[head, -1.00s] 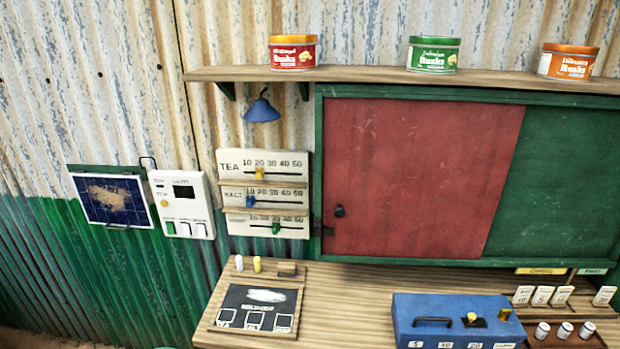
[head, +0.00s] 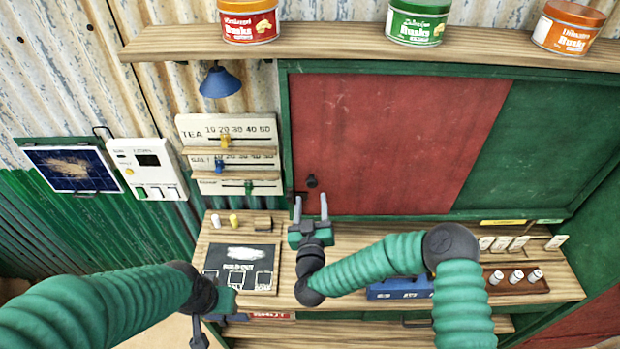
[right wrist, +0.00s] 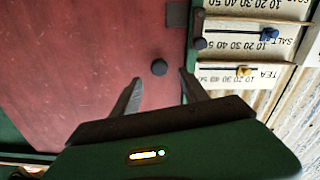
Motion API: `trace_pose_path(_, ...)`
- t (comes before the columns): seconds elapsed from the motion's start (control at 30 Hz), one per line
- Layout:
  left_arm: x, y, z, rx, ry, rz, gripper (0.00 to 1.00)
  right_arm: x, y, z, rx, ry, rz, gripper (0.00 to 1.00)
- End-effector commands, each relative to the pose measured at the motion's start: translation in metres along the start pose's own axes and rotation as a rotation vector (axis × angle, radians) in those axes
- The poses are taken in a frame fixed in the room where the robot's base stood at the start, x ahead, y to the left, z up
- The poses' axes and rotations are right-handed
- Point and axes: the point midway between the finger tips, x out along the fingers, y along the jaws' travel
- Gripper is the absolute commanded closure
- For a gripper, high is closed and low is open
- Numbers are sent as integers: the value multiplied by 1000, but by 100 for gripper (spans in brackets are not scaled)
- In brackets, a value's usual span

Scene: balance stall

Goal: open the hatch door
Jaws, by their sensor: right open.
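The hatch door is a red panel (head: 400,130) in a green frame, and it covers the left part of the hatch opening. Its small dark round knob (head: 311,181) is near the door's lower left. The knob also shows in the right wrist view (right wrist: 159,67). My right gripper (head: 310,204) is open and empty, just below the knob in the head view, with its fingers pointing toward the door. In the right wrist view the knob appears just beyond the gap between the fingertips (right wrist: 162,80), not clasped. My left gripper (head: 222,303) is low at left, its jaws unclear.
A shelf (head: 350,43) with several tins runs above the hatch. Slider scales (head: 230,155) and a blue lamp (head: 220,82) are left of it. The counter (head: 350,240) below holds a chalkboard (head: 240,266) and a blue box (head: 400,289), partly behind my right arm.

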Motion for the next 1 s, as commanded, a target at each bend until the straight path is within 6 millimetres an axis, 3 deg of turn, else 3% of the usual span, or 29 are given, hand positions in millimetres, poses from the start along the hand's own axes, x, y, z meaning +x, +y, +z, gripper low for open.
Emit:
trace_pose_path(0.1, -14, 0, -4, -1, 1, 0, 59, 30, 2, -3, 1, -1, 3, 48)
trace_pose_path(0.3, -22, 0, -6, 0, 1, 0, 59, 60, 2, -3, 0, 2, 0, 48)
trace_pose_path(0.63, -22, 0, -5, 0, 0, 0, 59, 69, 0, 0, -1, 1, -1, 48)
trace_pose_path(1.0, -22, 0, -5, -1, 0, 0, 59, 68, 0, -1, 0, 2, -2, 95)
